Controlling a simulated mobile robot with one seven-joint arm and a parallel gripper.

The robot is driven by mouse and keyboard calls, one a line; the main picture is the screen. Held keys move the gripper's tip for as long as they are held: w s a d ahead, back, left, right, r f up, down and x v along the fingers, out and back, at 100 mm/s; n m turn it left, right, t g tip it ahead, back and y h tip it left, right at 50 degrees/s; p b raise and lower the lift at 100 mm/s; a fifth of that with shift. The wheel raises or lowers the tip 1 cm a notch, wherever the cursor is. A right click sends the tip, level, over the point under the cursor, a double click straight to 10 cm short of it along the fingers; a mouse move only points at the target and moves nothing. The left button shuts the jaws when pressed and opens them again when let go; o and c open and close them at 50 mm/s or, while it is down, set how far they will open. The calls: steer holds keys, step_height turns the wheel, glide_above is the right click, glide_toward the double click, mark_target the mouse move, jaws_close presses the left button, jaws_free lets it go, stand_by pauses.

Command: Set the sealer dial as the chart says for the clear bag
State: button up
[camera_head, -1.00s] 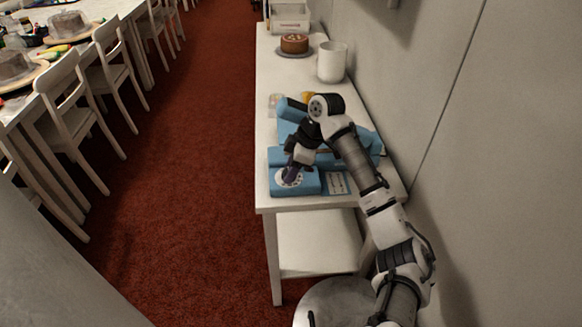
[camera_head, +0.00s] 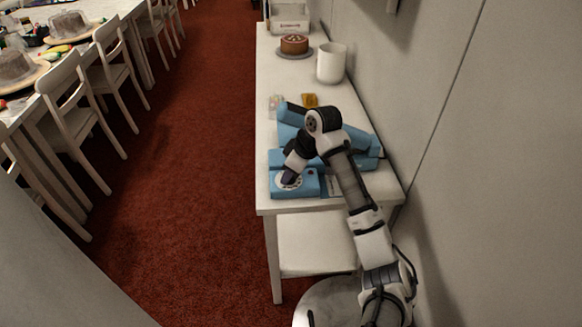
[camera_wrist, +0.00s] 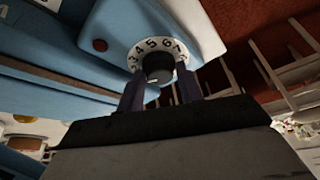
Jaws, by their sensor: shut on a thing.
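The blue sealer (camera_head: 308,188) lies at the near end of the white table. Its black dial knob (camera_wrist: 158,68) stands on a white number ring (camera_wrist: 143,49); figures from about 3 to 7 show in the wrist view. A small pale mark shows on the knob, but which number it points to is unclear. My gripper (camera_wrist: 160,88) is shut on the knob, one dark finger on each side; in the head view it is over the dial (camera_head: 290,179). The chart card (camera_head: 334,187) beside the dial is mostly hidden by my arm. A pale, clear-looking bag (camera_head: 275,101) lies behind the sealer.
An orange packet (camera_head: 310,100) lies near the pale bag. A white mug (camera_head: 331,64), a cake (camera_head: 294,45) and a white box (camera_head: 289,18) stand farther back. The wall is close on the right. Red carpet is open on the left, with chairs (camera_head: 75,110) beyond.

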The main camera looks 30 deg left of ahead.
steer(key=m+t+p, duration=0.1)
steer(key=m, duration=0.1)
steer(key=m+p, duration=0.2)
steer(key=m, duration=0.1)
steer(key=shift+s+a+r+t, duration=0.1)
steer(key=shift+s+r+t, duration=0.1)
steer(key=shift+t, duration=0.2)
steer(key=shift+f+m+t+p, duration=0.1)
steer(key=shift+m+t+p, duration=0.4)
steer(key=shift+m, duration=0.5)
steer(key=o, duration=0.7)
